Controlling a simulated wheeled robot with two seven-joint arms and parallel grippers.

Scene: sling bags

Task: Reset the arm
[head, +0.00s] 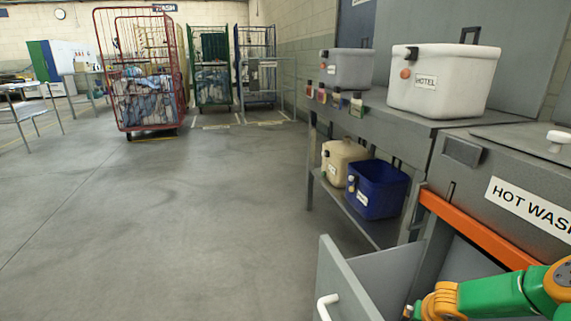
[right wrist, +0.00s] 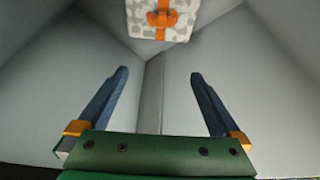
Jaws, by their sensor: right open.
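My right arm (head: 500,297) comes in at the lower right of the head view, green with orange joints, over an open grey drawer (head: 345,285). The fingers are not clear in the head view. In the right wrist view my right gripper (right wrist: 158,75) has its two dark blue fingers spread wide with nothing between them. Grey walls of the drawer surround it. A pale patterned bag (right wrist: 160,30) with an orange clasp (right wrist: 162,18) lies beyond the fingertips, apart from them and cut by the top edge. My left gripper is not in view.
A grey bench holds a white box labelled HOTEL (head: 447,78) and a grey box (head: 346,69). A cream bin (head: 343,158) and a blue bin (head: 376,190) stand on its lower shelf. A HOT WASH unit (head: 480,180) is at right.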

